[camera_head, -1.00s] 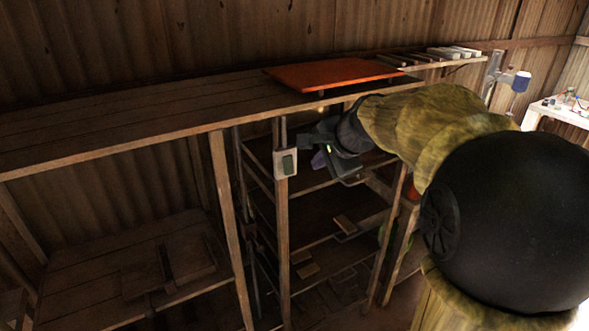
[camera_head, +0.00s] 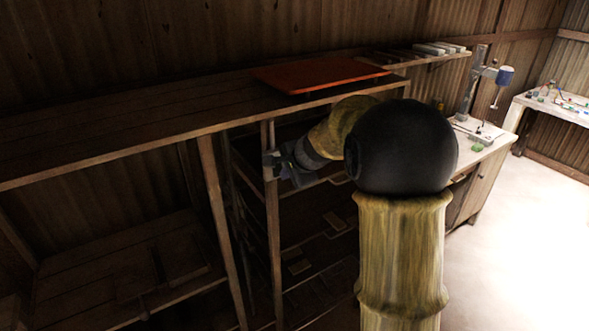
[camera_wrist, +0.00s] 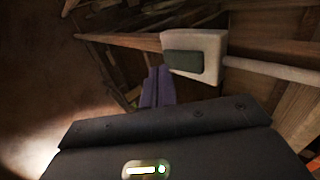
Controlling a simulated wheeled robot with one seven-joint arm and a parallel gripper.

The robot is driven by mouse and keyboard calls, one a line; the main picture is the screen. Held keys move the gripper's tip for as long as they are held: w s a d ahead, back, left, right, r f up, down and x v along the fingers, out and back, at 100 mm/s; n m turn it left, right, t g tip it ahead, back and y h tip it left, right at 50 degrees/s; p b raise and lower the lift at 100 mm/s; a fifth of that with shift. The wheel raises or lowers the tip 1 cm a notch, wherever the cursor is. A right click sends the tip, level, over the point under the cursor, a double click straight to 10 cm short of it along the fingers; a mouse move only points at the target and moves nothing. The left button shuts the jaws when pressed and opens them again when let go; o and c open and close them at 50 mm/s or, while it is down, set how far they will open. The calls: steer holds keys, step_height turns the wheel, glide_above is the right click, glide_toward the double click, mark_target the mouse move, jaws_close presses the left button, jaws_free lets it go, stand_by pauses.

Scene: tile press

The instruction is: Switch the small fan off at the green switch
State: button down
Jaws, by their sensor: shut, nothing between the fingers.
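The switch is a pale box (camera_wrist: 208,43) with a dark green rocker (camera_wrist: 184,63) on its face, mounted on a wooden post, in the wrist view. My gripper (camera_wrist: 155,88) is shut and empty, its purple-grey fingers just left of and below the rocker. I cannot tell whether they touch it. In the head view my gripper (camera_head: 274,163) is at the post and mostly covers the switch. I cannot make out the small fan in either view.
A long wooden bench (camera_head: 110,125) runs along the corrugated wall, with an orange-red board (camera_head: 318,74) on top. Dark shelves with several small blocks stand below. A drill press (camera_head: 478,85) is at the right. Open bright floor (camera_head: 520,240) lies at the right front.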

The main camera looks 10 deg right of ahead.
steer(key=shift+w+a+f, duration=0.1)
steer(key=shift+w+a, duration=0.15)
steer(key=shift+w, duration=0.4)
steer(key=b, duration=0.3)
steer(key=shift+w+f+t, duration=0.15)
steer(key=shift+f+t, duration=0.15)
steer(key=shift+f, duration=0.05)
steer(key=shift+r+p, duration=0.95)
steer(key=shift+r, duration=0.25)
steer(key=s+f+b+v, duration=0.1)
steer(key=b+v, duration=0.2)
steer(key=v, duration=1)
steer(key=shift+s+d+f, duration=0.15)
steer(key=shift+d+f, duration=0.05)
steer(key=shift+d, duration=0.15)
